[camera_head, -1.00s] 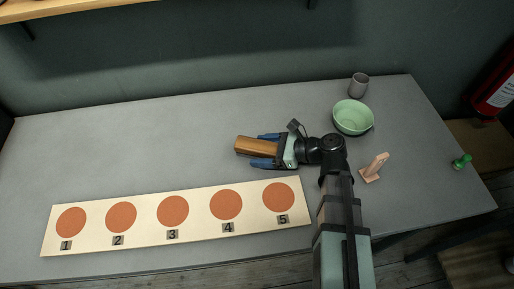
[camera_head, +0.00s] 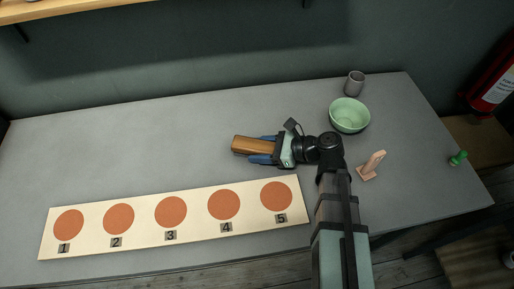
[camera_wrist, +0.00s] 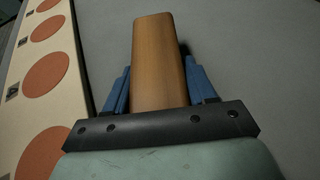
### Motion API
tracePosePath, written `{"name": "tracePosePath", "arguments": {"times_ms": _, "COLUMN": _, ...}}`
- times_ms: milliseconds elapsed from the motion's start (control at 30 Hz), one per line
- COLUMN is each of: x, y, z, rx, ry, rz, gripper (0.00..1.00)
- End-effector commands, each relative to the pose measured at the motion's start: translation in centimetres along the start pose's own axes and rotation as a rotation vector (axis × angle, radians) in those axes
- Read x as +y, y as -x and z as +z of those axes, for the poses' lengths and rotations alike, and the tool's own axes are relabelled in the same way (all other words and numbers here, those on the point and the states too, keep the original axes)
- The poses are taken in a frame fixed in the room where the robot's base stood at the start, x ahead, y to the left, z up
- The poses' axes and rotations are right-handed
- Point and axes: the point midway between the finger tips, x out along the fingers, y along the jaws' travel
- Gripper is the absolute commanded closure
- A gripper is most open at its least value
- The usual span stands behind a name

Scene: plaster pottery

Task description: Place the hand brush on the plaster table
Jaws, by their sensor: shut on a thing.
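The hand brush shows as a brown wooden block (camera_head: 255,145) over the middle of the grey plaster table (camera_head: 150,140); no bristles are visible. My gripper (camera_head: 265,148) comes from the right, its blue fingers on both long sides of the block, shut on it. In the wrist view the wooden block (camera_wrist: 158,65) points straight out between the blue fingers (camera_wrist: 160,88). I cannot tell whether its underside touches the table.
A pale board (camera_head: 145,235) with several numbered orange discs lies along the front edge. A green bowl (camera_head: 349,116), grey cup (camera_head: 355,83), pink wooden stand (camera_head: 371,166) and green pawn-like piece (camera_head: 458,158) are to the right. The table's left and back are clear.

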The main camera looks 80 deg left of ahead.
Motion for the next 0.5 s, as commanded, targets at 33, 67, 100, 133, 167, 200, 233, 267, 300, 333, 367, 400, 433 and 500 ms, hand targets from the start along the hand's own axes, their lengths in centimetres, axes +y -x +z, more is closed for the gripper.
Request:
{"name": "tracePosePath", "arguments": {"times_ms": 33, "x": 0.0, "y": 0.1, "z": 0.1, "rx": 0.0, "ry": 0.0, "rz": 0.0, "gripper": 0.83}}
{"name": "tracePosePath", "arguments": {"times_ms": 67, "x": 0.0, "y": 0.1, "z": 0.2, "rx": -0.001, "ry": 0.001, "rz": 0.0, "gripper": 0.83}}
{"name": "tracePosePath", "arguments": {"times_ms": 100, "x": 0.0, "y": 0.2, "z": 0.4, "rx": -0.001, "ry": 0.001, "rz": 0.0, "gripper": 0.83}}
{"name": "tracePosePath", "arguments": {"times_ms": 133, "x": 0.0, "y": 0.2, "z": 0.6, "rx": -0.001, "ry": 0.002, "rz": 0.0, "gripper": 0.83}}
{"name": "tracePosePath", "arguments": {"times_ms": 167, "x": 0.0, "y": 0.3, "z": 0.8, "rx": -0.001, "ry": 0.002, "rz": 0.0, "gripper": 0.83}}
{"name": "tracePosePath", "arguments": {"times_ms": 200, "x": 0.0, "y": 0.5, "z": 1.2, "rx": -0.001, "ry": 0.001, "rz": 0.0, "gripper": 0.83}}
{"name": "tracePosePath", "arguments": {"times_ms": 233, "x": 0.0, "y": 0.6, "z": 1.5, "rx": -0.001, "ry": 0.001, "rz": -0.001, "gripper": 0.83}}
{"name": "tracePosePath", "arguments": {"times_ms": 267, "x": 0.0, "y": 0.8, "z": 1.9, "rx": -0.001, "ry": 0.002, "rz": -0.001, "gripper": 0.83}}
{"name": "tracePosePath", "arguments": {"times_ms": 300, "x": 0.0, "y": 1.0, "z": 2.4, "rx": -0.001, "ry": 0.003, "rz": -0.001, "gripper": 0.83}}
{"name": "tracePosePath", "arguments": {"times_ms": 333, "x": 0.0, "y": 1.2, "z": 2.8, "rx": -0.001, "ry": 0.003, "rz": -0.001, "gripper": 0.83}}
{"name": "tracePosePath", "arguments": {"times_ms": 367, "x": 0.0, "y": 1.3, "z": 3.2, "rx": -0.001, "ry": 0.002, "rz": -0.001, "gripper": 0.83}}
{"name": "tracePosePath", "arguments": {"times_ms": 400, "x": 0.0, "y": 1.6, "z": 3.8, "rx": -0.001, "ry": 0.003, "rz": -0.001, "gripper": 0.83}}
{"name": "tracePosePath", "arguments": {"times_ms": 433, "x": 0.0, "y": 1.8, "z": 4.3, "rx": -0.001, "ry": 0.003, "rz": -0.001, "gripper": 0.83}}
{"name": "tracePosePath", "arguments": {"times_ms": 500, "x": 0.0, "y": 2.1, "z": 5.2, "rx": -0.001, "ry": 0.002, "rz": 0.0, "gripper": 0.83}}
